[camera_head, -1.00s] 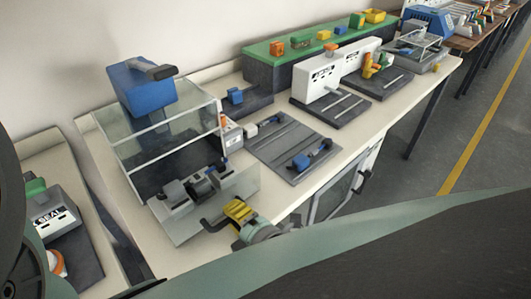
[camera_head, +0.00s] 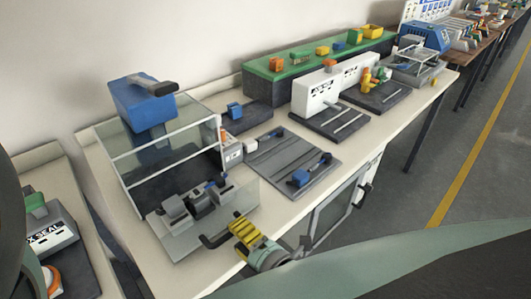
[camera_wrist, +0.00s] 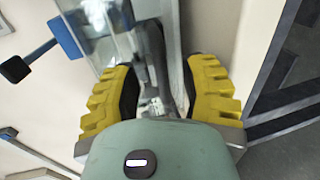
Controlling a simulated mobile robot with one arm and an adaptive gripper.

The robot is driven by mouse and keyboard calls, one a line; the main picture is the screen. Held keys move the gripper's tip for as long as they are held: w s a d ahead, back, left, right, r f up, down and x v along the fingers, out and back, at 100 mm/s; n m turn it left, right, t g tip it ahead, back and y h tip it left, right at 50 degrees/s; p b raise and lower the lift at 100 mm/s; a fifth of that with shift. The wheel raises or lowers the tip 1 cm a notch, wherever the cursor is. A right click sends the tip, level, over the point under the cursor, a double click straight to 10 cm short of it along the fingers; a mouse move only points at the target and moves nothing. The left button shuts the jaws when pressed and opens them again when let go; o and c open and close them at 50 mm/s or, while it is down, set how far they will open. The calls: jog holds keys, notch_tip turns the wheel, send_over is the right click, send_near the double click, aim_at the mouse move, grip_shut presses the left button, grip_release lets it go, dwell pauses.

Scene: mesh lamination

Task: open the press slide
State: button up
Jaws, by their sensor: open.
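The press (camera_head: 145,105) has a blue head, clear guard panels and a clear slide plate (camera_head: 185,238) at its front, with dark clamp blocks (camera_head: 203,198) on it. A black bar handle (camera_head: 216,240) sticks out from the plate's front edge. My gripper (camera_head: 240,232), with yellow ribbed fingers, is at this handle over the table's front edge. In the wrist view my gripper (camera_wrist: 160,88) is open, and the dark handle bar (camera_wrist: 155,65) runs between its fingers with gaps on both sides. Whether a finger touches it I cannot tell.
A grey plate with blue-handled tools (camera_head: 292,160) lies right of the press. White units (camera_head: 318,92) and a green-topped shelf (camera_head: 300,65) stand behind. A sealing machine (camera_head: 45,235) is at the left. Open floor (camera_head: 440,150) lies in front of the table.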

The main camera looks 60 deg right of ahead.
jog(key=f+v, duration=0.3)
jog(key=v, duration=1.1)
jog(key=shift+s+r, duration=0.25)
jog(key=shift+s, duration=0.1)
jog(key=shift+a, duration=0.2)
